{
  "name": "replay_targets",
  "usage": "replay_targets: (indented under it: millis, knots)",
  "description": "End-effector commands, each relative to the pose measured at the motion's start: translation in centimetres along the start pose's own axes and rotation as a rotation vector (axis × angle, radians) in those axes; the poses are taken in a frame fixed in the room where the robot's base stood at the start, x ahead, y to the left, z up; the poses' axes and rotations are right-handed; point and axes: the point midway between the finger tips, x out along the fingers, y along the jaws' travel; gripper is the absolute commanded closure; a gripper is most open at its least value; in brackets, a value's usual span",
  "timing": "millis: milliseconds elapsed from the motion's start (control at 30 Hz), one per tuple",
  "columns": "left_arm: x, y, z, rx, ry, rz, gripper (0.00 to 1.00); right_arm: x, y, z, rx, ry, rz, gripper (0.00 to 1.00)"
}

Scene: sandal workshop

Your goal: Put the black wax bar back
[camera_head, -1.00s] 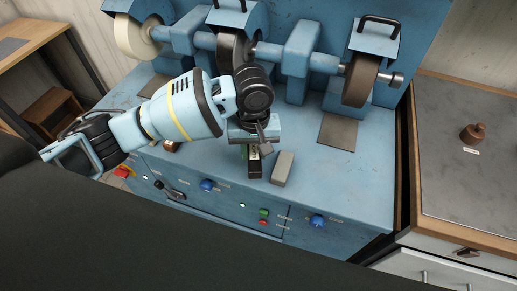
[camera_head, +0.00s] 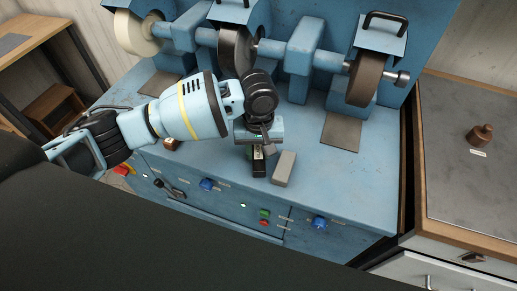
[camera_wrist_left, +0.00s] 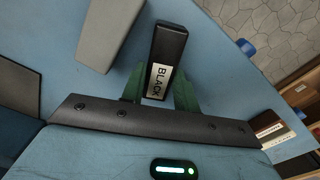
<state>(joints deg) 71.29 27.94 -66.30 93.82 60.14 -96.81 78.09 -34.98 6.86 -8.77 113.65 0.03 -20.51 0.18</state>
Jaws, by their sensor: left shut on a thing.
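The black wax bar (camera_head: 258,167) is a dark block with a pale label at the front of the blue machine bench. In the left wrist view the bar (camera_wrist_left: 167,48) shows its label reading "BLACK". My left gripper (camera_head: 258,149) points down over the bench and is shut on the bar. The two green fingers (camera_wrist_left: 160,88) stand on either side of its labelled end in the left wrist view. I cannot tell whether the bar touches the bench top. My right gripper is not in view.
A grey block (camera_head: 284,168) lies just right of the bar. A brown bar (camera_head: 172,145) lies left, partly behind my arm. Polishing wheels (camera_head: 362,78) stand behind on the machine. The bench top right of the grey block is clear. A side cabinet (camera_head: 455,150) stands right.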

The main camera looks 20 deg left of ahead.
Motion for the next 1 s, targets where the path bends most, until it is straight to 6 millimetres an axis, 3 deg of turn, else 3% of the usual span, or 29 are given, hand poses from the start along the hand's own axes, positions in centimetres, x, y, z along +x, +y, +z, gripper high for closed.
replay_targets:
  millis: [100, 133, 300, 667, 1000]
  knots:
    - [0.2, 0.0, 0.0, 0.000, 0.001, 0.001, 0.93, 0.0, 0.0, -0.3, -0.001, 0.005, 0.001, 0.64]
    - [0.2, 0.0, 0.0, 0.000, 0.001, 0.001, 0.68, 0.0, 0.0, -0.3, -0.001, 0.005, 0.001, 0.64]
    - [0.3, 0.0, 0.0, 0.000, 0.000, 0.000, 0.48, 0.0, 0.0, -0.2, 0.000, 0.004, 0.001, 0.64]
    - [0.0, 0.0, 0.0, 0.000, -0.001, 0.000, 0.48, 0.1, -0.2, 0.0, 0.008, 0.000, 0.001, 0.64]
    - [-6.3, 0.1, -0.1, 0.000, 0.006, 0.004, 0.48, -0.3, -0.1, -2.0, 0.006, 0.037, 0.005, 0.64]
